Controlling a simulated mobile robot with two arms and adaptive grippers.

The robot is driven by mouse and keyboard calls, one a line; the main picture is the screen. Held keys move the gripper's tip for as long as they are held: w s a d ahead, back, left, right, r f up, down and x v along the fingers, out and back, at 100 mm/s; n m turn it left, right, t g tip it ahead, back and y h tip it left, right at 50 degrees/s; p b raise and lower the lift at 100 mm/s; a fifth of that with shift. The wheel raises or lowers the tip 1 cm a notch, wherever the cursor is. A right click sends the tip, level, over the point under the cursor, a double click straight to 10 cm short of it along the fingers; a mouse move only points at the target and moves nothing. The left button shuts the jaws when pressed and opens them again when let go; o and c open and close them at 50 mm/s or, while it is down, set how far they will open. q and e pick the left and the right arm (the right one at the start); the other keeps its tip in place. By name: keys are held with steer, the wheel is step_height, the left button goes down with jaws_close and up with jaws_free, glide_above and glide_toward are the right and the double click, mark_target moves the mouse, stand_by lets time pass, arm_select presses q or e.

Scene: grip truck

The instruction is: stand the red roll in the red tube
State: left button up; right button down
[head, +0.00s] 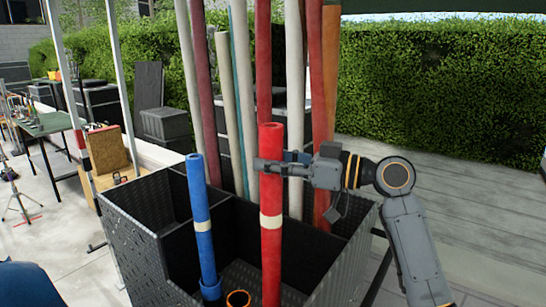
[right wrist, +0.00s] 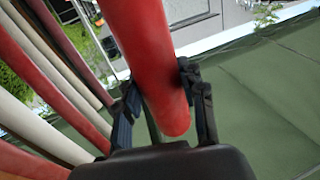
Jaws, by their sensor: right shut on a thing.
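The red roll (head: 271,250) with a cream band stands about upright in the head view, and its lower end runs off the bottom edge. My right gripper (head: 272,166) is shut on it near its top. The right wrist view shows the red roll (right wrist: 150,60) between the two fingers (right wrist: 158,100). An open tube with an orange-red rim (head: 238,298) shows at the bottom, just left of the roll. I cannot tell whether it is the red tube; no other red tube shows. My left gripper is not in view.
A black partitioned bin (head: 140,235) surrounds the work area. A blue roll (head: 201,220) stands in a blue tube (head: 211,291) to the left. Several tall poles in white, red and orange stand behind the red roll. Paving on the right is open.

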steer(key=b, duration=0.3)
glide_above(274, 213)
steer(key=w, duration=0.2)
steer(key=shift+a+f, duration=0.1)
steer(key=shift+f, duration=2.45)
steer(key=shift+f+b, duration=2.55)
steer(key=shift+f, duration=0.4)
steer(key=shift+f+b, duration=0.35)
steer(key=shift+b, duration=0.15)
steer(key=c, duration=0.7)
jaws_free()
steer(key=shift+f, duration=0.1)
